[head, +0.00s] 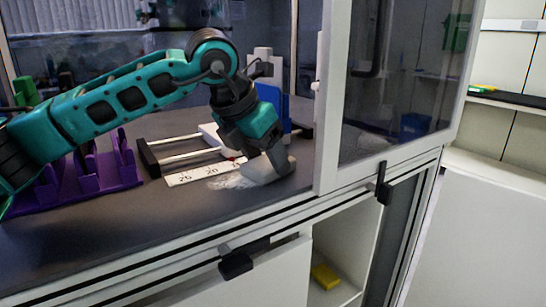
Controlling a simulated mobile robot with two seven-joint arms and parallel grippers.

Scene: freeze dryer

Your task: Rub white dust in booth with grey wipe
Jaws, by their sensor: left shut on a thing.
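My left arm reaches in from the left, and my left gripper (267,158) points down at the booth floor (150,222). It is shut on the grey wipe (264,172), which is bunched under its fingers and appears to rest on the dark floor. White dust (228,182) lies as a smeared patch just left of the wipe, with the wipe over or against its right side. How much dust is under the wipe is hidden. My right gripper does not show.
A white ruler-like strip (193,175) lies beside the dust. Behind it stands a rack with white rods (185,155). A purple rack (110,168) is at the left and a blue object (272,100) behind the gripper. The glass door frame (331,100) stands close on the right.

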